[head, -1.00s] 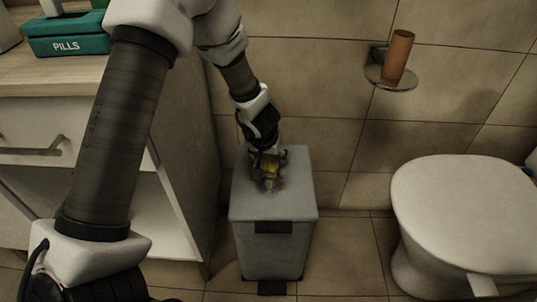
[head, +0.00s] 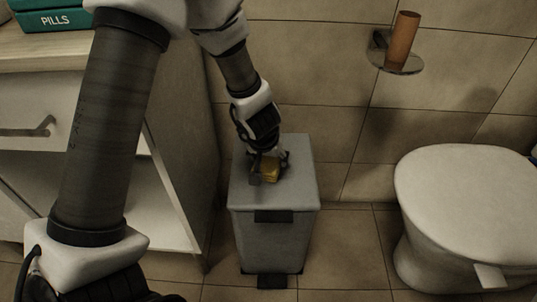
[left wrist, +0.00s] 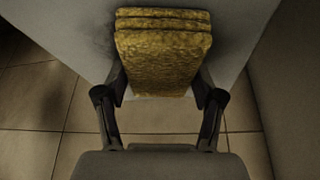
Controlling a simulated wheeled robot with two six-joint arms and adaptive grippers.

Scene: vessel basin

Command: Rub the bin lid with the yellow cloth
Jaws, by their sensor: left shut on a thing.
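The grey bin lid (head: 302,190) is the flat top of a rectangular bin between the cabinet and the toilet. My left gripper (head: 268,172) points down over the lid, shut on the folded yellow cloth (head: 271,171). The cloth shows as a thick layered pad between the two fingers in the left wrist view (left wrist: 163,55). It is at the lid, but whether it presses on it cannot be told. A dark smudge (left wrist: 104,38) shows on the lid beside the cloth. My right gripper is out of view.
A white cabinet (head: 185,140) with an open shelf stands left of the bin, with a teal pills box (head: 55,20) on top. A toilet (head: 462,200) stands to the right. A wall holder with a brown roll (head: 402,38) hangs above. The tiled floor between is clear.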

